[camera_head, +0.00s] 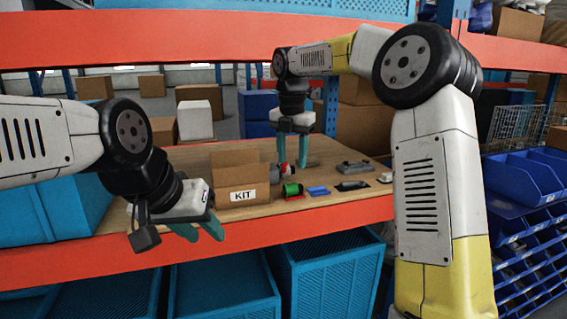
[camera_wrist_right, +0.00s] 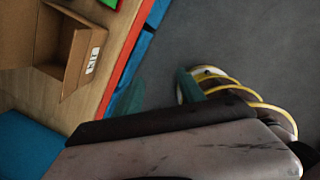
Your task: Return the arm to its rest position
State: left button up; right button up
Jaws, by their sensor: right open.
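My right gripper (camera_head: 292,165) reaches in from the right and hangs fingers-down over the wooden table, behind the KIT box. Its two teal fingers are apart. A small red and white object (camera_head: 281,170) shows close to the left finger; contact cannot be told. Teal finger parts also show in the right wrist view. My left gripper (camera_head: 202,231) is at the table's front edge, left of the box, its teal fingers apart with nothing seen between them. The open cardboard KIT box (camera_head: 238,187) stands upright on the table; it also shows in the right wrist view (camera_wrist_right: 86,58).
Beside the box lie a green spool (camera_head: 291,190), a blue part (camera_head: 318,191), a black part (camera_head: 352,185) and a grey bracket (camera_head: 357,168). Blue bins (camera_head: 330,270) stand below the orange front beam (camera_head: 270,228). An upper orange shelf beam (camera_head: 180,38) crosses above the table.

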jog(key=s+d+r+m+t, duration=0.1)
jog(key=s+d+r+m, duration=0.1)
jog(key=s+d+m, duration=0.35)
jog(key=s+d+r+m+t, duration=0.1)
jog(key=s+d+m, duration=0.1)
jog(key=s+m, duration=0.65)
jog(key=s+d+f+m+t+y, duration=0.1)
jog(key=s+d+f+m, duration=0.1)
jog(key=s+m, duration=0.5)
jog(key=s+d+f+m+t+y, duration=0.1)
jog(key=s+f+m, duration=0.3)
jog(key=s+m, duration=0.4)
jog(key=shift+s+d+f+t, duration=0.3)
jog(key=shift+d+t, duration=0.1)
jog(key=shift+d, duration=0.3)
